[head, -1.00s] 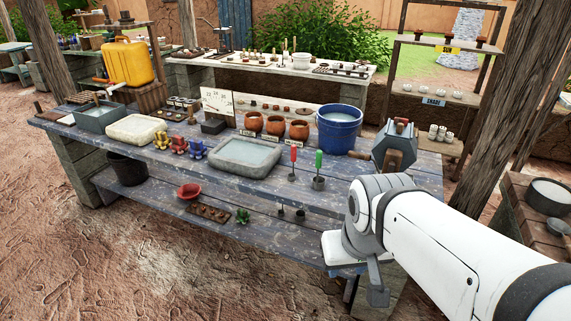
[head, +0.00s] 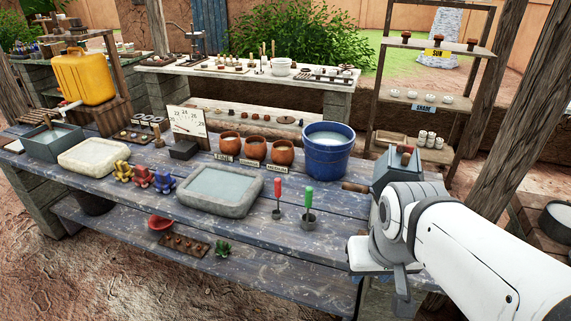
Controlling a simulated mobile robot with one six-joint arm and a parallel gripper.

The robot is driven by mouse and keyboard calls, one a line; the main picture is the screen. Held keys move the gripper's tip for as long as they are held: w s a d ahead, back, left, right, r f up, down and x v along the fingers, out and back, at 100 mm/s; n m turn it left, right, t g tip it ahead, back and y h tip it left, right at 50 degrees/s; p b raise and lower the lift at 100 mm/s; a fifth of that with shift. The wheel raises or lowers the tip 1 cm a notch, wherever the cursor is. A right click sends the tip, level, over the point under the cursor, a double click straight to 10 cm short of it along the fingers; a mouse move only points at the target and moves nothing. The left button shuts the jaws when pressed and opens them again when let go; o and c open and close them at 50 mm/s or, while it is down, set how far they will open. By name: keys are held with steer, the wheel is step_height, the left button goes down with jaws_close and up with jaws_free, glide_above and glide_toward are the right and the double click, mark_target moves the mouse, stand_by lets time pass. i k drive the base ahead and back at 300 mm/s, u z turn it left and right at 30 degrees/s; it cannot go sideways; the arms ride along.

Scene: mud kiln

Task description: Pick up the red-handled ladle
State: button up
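The red-handled ladle (head: 278,189) stands upright on the blue-grey bench (head: 310,250), handle up, with a small dark cup at its foot. It is right of the grey stone basin (head: 222,190). A similar green-handled ladle (head: 308,197) stands just to its right, apart from it. My white arm reaches in from the lower right. Its end, with a dark grey part (head: 402,288) hanging down, is right of both ladles and touches neither. My gripper's fingers cannot be made out clearly, and nothing is visibly held.
A blue water bucket (head: 331,158) and clay pots (head: 255,150) stand behind the ladles. A grey device (head: 393,167) with a wooden handle is partly hidden behind my arm. Coloured figures (head: 142,176) and a pale basin (head: 94,157) are at left. The front bench strip is mostly clear.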

mark_target(277, 213)
steer(key=u, duration=0.05)
steer(key=i, duration=0.95)
steer(key=u, duration=0.55)
